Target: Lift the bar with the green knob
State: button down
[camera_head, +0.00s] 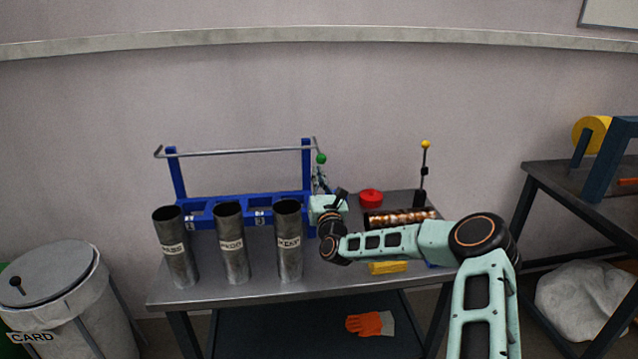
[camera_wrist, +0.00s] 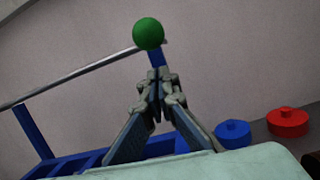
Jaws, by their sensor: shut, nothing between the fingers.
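The green knob (camera_head: 321,158) sits at the right end of the metal bar (camera_head: 240,152), which lies raised across the tops of the blue rack's posts (camera_head: 307,170). In the wrist view the green knob (camera_wrist: 148,33) is just beyond and above my fingertips, with the bar (camera_wrist: 75,77) running down to the left. My gripper (camera_head: 319,182) is below the knob in the head view; its fingers (camera_wrist: 156,85) are shut and empty. I see a gap between fingertips and knob in the wrist view.
Three labelled metal tubes (camera_head: 231,245) stand at the table's front left. A red round piece (camera_head: 370,198), a copper coil (camera_head: 400,217), a yellow block (camera_head: 388,267) and a yellow-topped rod (camera_head: 424,170) are to the right. A blue round piece (camera_wrist: 232,133) shows in the wrist view.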

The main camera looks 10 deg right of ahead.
jog(key=shift+s+d+r, duration=0.1)
jog(key=shift+s+r, duration=0.3)
jog(key=shift+r, duration=0.15)
jog(key=shift+s+d+r, duration=0.1)
jog(key=shift+s+r, duration=0.25)
jog(key=shift+r, duration=0.2)
